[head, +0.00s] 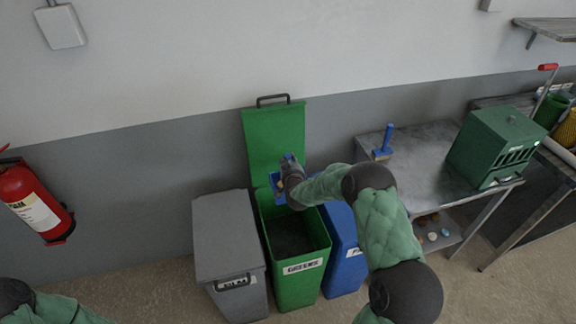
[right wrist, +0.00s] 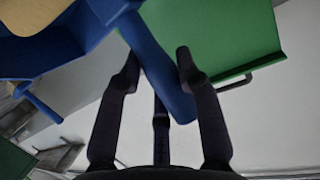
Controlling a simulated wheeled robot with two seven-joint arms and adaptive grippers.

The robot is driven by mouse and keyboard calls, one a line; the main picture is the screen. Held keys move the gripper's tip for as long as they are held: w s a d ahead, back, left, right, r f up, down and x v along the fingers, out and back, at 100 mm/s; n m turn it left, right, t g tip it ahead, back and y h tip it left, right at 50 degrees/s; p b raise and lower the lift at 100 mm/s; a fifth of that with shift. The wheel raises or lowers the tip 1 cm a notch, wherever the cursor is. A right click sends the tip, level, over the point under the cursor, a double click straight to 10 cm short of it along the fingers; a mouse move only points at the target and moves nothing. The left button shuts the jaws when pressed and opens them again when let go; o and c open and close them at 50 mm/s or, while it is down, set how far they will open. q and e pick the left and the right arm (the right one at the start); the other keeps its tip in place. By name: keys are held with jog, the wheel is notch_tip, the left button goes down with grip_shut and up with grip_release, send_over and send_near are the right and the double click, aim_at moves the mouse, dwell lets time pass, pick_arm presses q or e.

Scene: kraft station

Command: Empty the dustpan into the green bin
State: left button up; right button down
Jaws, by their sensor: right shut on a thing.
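The green bin (head: 300,288), with a white label, stands between a grey bin and a blue bin. Its lid (head: 268,135) is swung up against the wall, and its dark inside shows. My right gripper (head: 291,166) is shut on the handle of the blue dustpan (head: 274,180), above the rear of the open bin. In the right wrist view the handle (right wrist: 158,75) runs between the fingers, with the pan (right wrist: 45,65) at the upper left. A beige piece (right wrist: 28,20) shows at the pan; the rest of its contents is hidden. My left gripper is out of view.
The grey bin (head: 222,235) has its lid down. The blue bin (head: 345,255) is partly behind my right arm. A metal table (head: 415,150) at right holds a blue brush-like tool (head: 385,145) and a green slotted box (head: 495,145). A fire extinguisher (head: 35,205) hangs at left.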

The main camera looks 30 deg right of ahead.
jog(key=s+a+r+m+t+h+b, duration=0.1)
jog(key=s+t+h+b, duration=0.1)
jog(key=s+t+b, duration=0.3)
jog(key=s+a+r+m+t+h+b, duration=0.1)
jog(key=s+t+b, duration=0.4)
jog(key=b, duration=0.9)
jog(key=s+a+r+h, duration=0.1)
jog(key=s+h, duration=0.1)
jog(key=s, duration=0.1)
jog(key=shift+s+a, duration=0.25)
jog(key=shift+s, duration=0.05)
jog(key=shift+r, duration=0.1)
dwell(1.9)
